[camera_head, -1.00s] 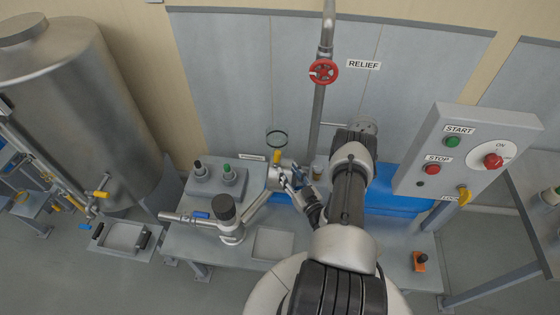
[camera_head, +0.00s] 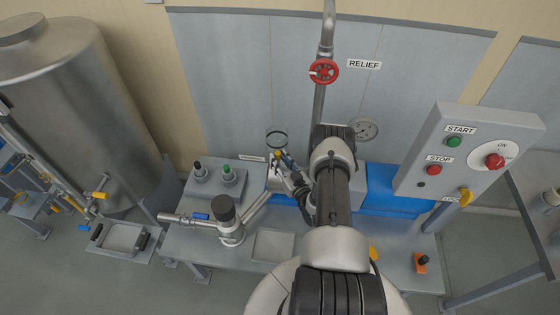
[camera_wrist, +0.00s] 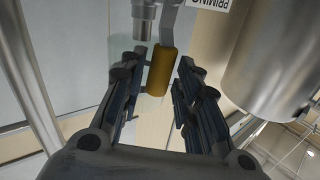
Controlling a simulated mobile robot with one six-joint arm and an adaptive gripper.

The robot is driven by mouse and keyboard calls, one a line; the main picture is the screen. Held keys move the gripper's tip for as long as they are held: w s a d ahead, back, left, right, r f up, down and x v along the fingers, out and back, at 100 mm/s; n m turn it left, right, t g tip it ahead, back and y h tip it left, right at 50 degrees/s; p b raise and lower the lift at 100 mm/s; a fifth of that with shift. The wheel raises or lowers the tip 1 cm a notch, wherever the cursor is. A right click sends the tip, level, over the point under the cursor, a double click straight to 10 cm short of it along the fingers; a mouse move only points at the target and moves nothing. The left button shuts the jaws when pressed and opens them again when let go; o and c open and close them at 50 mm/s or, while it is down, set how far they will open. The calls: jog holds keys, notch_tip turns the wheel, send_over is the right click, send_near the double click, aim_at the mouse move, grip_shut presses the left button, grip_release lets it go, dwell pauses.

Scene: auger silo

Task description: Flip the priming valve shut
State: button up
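The priming valve shows in the wrist view as a yellow handle (camera_wrist: 160,72) on a grey metal lever, beside a metal stem and a partly cut-off white PRIMING label (camera_wrist: 210,4). In the head view its small yellow handle (camera_head: 277,155) is at the back of the bench, below a clear round-rimmed cup and partly hidden by my fingers. My gripper (camera_wrist: 157,78) is open, with one dark finger on each side of the handle. Gaps seem to remain on both sides. In the head view my gripper (camera_head: 284,162) is at the valve.
A large metal cylinder (camera_wrist: 280,60) stands close to the right finger in the wrist view. A hand pump with a black knob (camera_head: 224,208) stands in front of the valve. A red RELIEF wheel (camera_head: 323,71) is above, and the START/STOP panel (camera_head: 465,150) is at right.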

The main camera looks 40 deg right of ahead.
grip_shut()
